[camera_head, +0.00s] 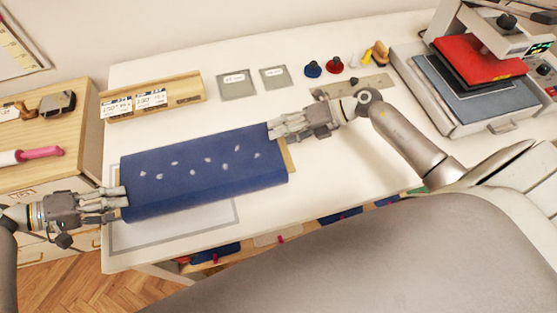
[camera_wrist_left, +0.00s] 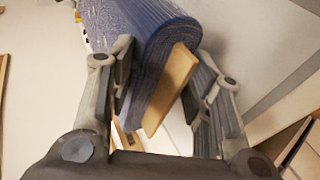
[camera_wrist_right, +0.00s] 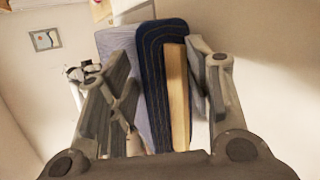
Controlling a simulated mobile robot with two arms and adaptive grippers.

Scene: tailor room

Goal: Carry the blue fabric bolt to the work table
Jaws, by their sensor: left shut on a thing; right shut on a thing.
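The blue fabric bolt (camera_head: 205,175), dark blue with pale leaf-like marks, lies lengthwise over the front left of the white work table (camera_head: 345,145). My left gripper (camera_head: 123,201) is shut on its left end. My right gripper (camera_head: 273,131) is shut on its right end, near the far edge. Both wrist views show the layered fabric end, in the left wrist view (camera_wrist_left: 150,45) and the right wrist view (camera_wrist_right: 155,75), with a wooden core board sticking out between the fingers. Whether its underside touches the table cannot be told.
A grey-outlined pale sheet (camera_head: 200,225) lies partly under the bolt. A wooden tray with cards (camera_head: 155,98), two grey squares, coloured knobs and a ruler lie along the back. A heat press (camera_head: 470,90) stands at right. A wooden cabinet (camera_head: 60,130) stands at left.

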